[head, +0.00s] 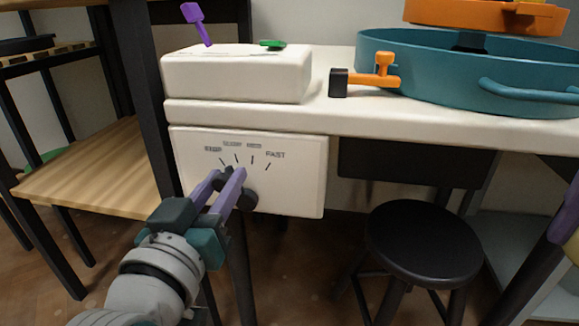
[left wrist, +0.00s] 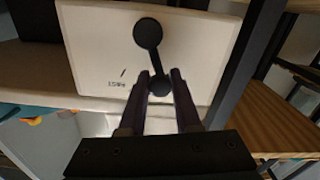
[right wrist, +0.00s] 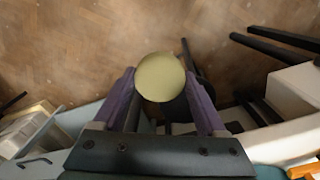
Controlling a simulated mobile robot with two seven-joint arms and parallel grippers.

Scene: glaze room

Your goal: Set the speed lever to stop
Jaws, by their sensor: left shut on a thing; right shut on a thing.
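The white control box (head: 300,180) under the table top carries a dial with several tick marks; FAST is legible at its right end, the other labels are blurred. The black speed lever (left wrist: 154,60) leans up and left from its round pivot in the head view, away from FAST. I cannot tell exactly which mark it points at. My left gripper (head: 226,176) has its purple fingers around the lever's knob (left wrist: 160,86) and is shut on it. My right gripper (right wrist: 160,85) is shut on a pale yellow round thing (right wrist: 160,77), held away from the box.
A white block (head: 235,75) with a purple lever (head: 196,22) and a green piece stands on the table above the box. A teal basin (head: 440,75) is at the right. A black stool (head: 425,240) stands below. A wooden shelf (head: 95,170) is at the left.

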